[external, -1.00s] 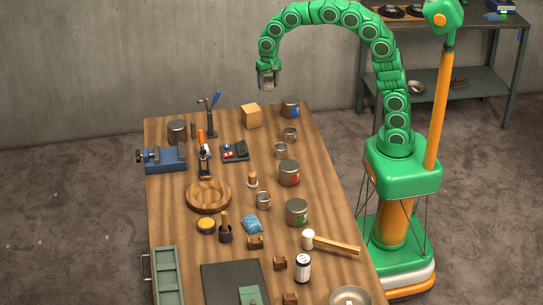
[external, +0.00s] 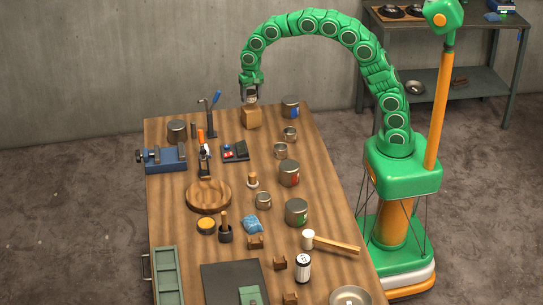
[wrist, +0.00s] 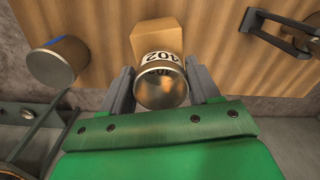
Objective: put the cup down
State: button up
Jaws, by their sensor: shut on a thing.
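My gripper (external: 250,94) is shut on a small metal cup with a white band and dark digits. In the wrist view the cup (wrist: 163,84) sits between the two grey fingers, its open rim facing the camera. In the external view the gripper hangs at the far end of the wooden table (external: 290,235), just over or in front of a tan block (external: 251,118). The block also shows beyond the cup in the wrist view (wrist: 157,32). I cannot tell whether the cup touches it.
A tin with a blue mark (external: 290,107) stands right of the block. A blue-handled stand (external: 213,115) and a dark tray (external: 235,152) are to its left and front. Small metal cups (external: 281,151) stand nearer. Bare wood lies between the block and the tray.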

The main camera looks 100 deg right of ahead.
aim_at(251, 101)
jog(key=shift+f, duration=1.55)
jog(key=shift+f, duration=0.1)
jog(key=o, duration=1.1)
jog(key=shift+c, duration=0.2)
notch_tip(251, 101, up, 12)
